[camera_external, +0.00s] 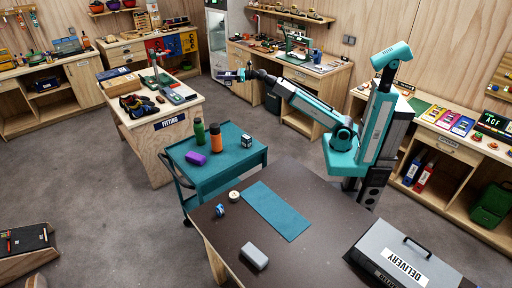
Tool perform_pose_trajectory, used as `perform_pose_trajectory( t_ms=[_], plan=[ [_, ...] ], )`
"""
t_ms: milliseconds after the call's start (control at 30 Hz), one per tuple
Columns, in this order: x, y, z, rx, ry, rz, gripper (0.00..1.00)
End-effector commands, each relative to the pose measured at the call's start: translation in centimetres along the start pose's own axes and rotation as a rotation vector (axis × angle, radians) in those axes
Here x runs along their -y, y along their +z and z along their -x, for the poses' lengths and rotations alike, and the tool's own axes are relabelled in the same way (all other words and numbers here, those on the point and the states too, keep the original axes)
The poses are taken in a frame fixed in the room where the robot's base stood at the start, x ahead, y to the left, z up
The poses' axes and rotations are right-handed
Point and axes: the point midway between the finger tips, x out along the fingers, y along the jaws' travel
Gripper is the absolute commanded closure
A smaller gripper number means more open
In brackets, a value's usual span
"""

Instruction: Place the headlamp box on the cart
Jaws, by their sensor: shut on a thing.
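The teal cart (228,166) stands left of centre, against the dark table. On its top are a green bottle (199,133), an orange bottle (216,138), a purple case (195,158) and a small dark-and-white box (247,141) near the right edge. My gripper (246,74) is raised at the end of my outstretched arm, beyond the cart. It is shut on a small bluish thing (240,74), too small here to tell whether it is the headlamp box. The gripper's fingers are hard to make out.
The dark table (305,245) in front holds a teal mat (276,210), a grey case (254,256), two small round items and a large DELIVERY box (405,262). The FITTING bench (168,122) stands left of the cart. The cart's middle and front have free room.

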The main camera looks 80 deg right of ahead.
Motion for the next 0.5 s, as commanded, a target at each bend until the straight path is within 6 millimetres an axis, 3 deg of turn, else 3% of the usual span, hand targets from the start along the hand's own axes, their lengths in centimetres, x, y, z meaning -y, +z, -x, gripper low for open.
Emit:
perform_pose_trajectory(
  t_ms=[100,500],
  plan=[
    [3.7,1.5,2.0,0.002,-0.055,0.001,0.84],
    [14.3,5.4,9.4,0.002,-0.227,0.001,0.84]
  ],
)
